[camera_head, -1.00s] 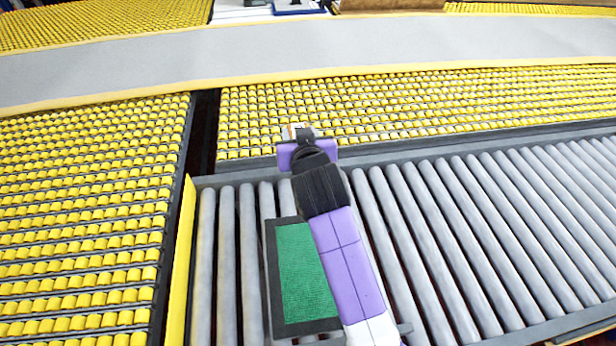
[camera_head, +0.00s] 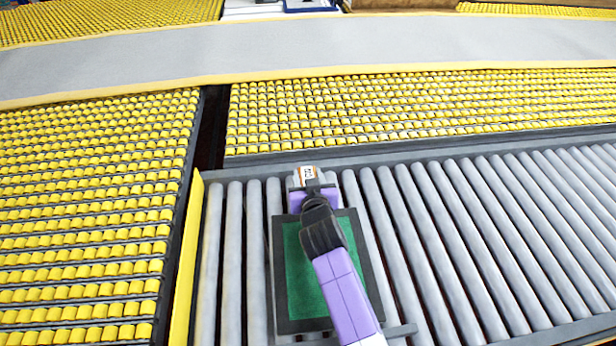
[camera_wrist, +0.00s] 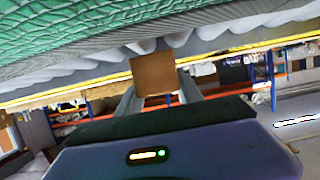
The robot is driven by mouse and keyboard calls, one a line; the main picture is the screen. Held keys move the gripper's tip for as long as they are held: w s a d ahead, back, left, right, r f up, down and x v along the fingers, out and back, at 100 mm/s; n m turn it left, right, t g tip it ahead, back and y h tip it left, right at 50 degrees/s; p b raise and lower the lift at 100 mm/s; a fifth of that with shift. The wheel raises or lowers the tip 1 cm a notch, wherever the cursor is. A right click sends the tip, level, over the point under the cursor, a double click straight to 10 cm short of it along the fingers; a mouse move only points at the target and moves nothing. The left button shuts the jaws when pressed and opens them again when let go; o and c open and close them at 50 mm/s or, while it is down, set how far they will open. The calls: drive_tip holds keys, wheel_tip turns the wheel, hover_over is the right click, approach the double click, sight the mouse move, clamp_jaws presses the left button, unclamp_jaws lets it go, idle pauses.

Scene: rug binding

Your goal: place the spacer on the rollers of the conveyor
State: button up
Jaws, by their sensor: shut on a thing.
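The spacer (camera_head: 307,173) is a small block with a white, orange-edged label on the face seen in the head view. In the wrist view the spacer (camera_wrist: 153,73) shows a plain brown square face between two grey fingers. My gripper (camera_head: 308,182) is shut on it, just beyond the far edge of a green mat. The conveyor (camera_head: 440,220) has a bed of grey rollers. The spacer appears over the rollers near their far end; whether it touches them I cannot tell. My arm hides part of the rollers.
A green mat with a dark border (camera_head: 300,290) lies on the rollers beneath my arm. A yellow rail (camera_head: 187,260) edges the conveyor on the left. Yellow-wheeled beds (camera_head: 90,220) lie left and beyond, and a grey belt (camera_head: 300,45) crosses farther back. Rollers to the right are clear.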

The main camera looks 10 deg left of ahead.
drive_tip(key=shift+s+f+b, duration=0.15)
drive_tip(key=shift+f+b, duration=0.6)
drive_tip(key=shift+f, duration=0.05)
drive_tip(key=o, duration=1.4)
drive_tip(key=shift+d+f, duration=0.1)
drive_tip(key=shift+f, duration=0.05)
drive_tip(key=shift+r+p, duration=0.5)
drive_tip(key=shift+p, duration=0.1)
drive_tip(key=p+v, duration=0.2)
drive_tip(key=v, duration=0.1)
drive_tip(key=p+v, duration=0.2)
drive_tip(key=v, duration=0.2)
drive_tip(key=r+p+v, duration=0.1)
drive_tip(key=p+v, duration=0.2)
drive_tip(key=v, duration=0.1)
drive_tip(key=shift+s+r, duration=0.15)
drive_tip(key=shift+s, duration=0.2)
